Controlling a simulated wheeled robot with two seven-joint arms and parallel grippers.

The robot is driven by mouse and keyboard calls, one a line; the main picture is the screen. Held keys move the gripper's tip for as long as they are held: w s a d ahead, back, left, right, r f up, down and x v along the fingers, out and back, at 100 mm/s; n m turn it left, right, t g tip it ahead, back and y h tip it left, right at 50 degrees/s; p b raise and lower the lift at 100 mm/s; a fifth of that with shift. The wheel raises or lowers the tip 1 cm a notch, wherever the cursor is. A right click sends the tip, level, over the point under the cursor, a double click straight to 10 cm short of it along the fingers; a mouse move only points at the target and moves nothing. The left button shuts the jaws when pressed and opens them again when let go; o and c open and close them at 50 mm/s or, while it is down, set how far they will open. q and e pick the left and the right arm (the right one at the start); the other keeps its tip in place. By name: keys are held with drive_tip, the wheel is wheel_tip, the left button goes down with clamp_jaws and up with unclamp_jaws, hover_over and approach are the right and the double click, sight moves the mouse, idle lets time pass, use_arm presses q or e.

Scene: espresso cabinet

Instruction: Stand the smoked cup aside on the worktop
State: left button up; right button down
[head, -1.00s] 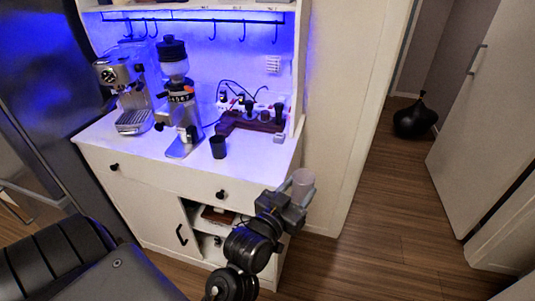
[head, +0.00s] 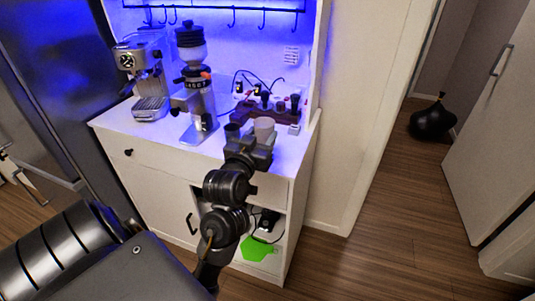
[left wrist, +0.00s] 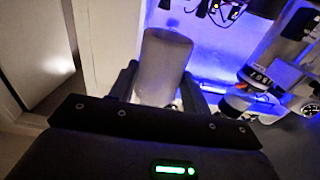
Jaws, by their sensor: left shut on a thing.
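The smoked cup (head: 264,127), a greyish translucent tumbler, is upright in my left gripper (head: 256,145), which is shut on it. In the head view it shows over the worktop's front right part, right of a dark cup (head: 232,132). I cannot tell whether its base touches the worktop (head: 160,131); the gripper hides it. In the left wrist view the cup (left wrist: 162,65) stands between the two fingers (left wrist: 160,92). My right gripper is not in view.
A grinder (head: 193,85) stands left of the dark cup, and an espresso machine (head: 148,80) farther left. A dark wooden stand (head: 255,112) with several tools lies behind the cup. A small grey block (head: 294,129) is at the right edge. Hooks hang above.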

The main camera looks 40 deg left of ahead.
use_arm(q)
drive_tip(key=w+a+f, duration=0.2)
drive_tip(key=w, duration=0.1)
drive_tip(key=w+a+f+p, duration=0.1)
drive_tip(key=w+a+f, duration=0.1)
drive_tip(key=w+f, duration=0.1)
drive_tip(key=w+a+f+p, duration=0.1)
drive_tip(key=w+a+f, duration=0.1)
drive_tip(key=w+f, duration=0.1)
drive_tip(key=shift+w+f, duration=0.1)
drive_tip(key=shift+w, duration=0.15)
drive_tip(key=shift+w+a+f, duration=0.2)
drive_tip(key=shift+f, duration=0.15)
wheel_tip(320, 180, down, 3)
drive_tip(key=shift+w+p, duration=0.15)
drive_tip(key=shift+p, duration=0.3)
drive_tip(key=shift+f, duration=0.2)
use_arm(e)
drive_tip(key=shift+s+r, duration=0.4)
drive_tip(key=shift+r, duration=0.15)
use_arm(q)
drive_tip(key=shift+f, duration=0.2)
drive_tip(key=o, duration=1)
drive_tip(key=shift+c, duration=0.2)
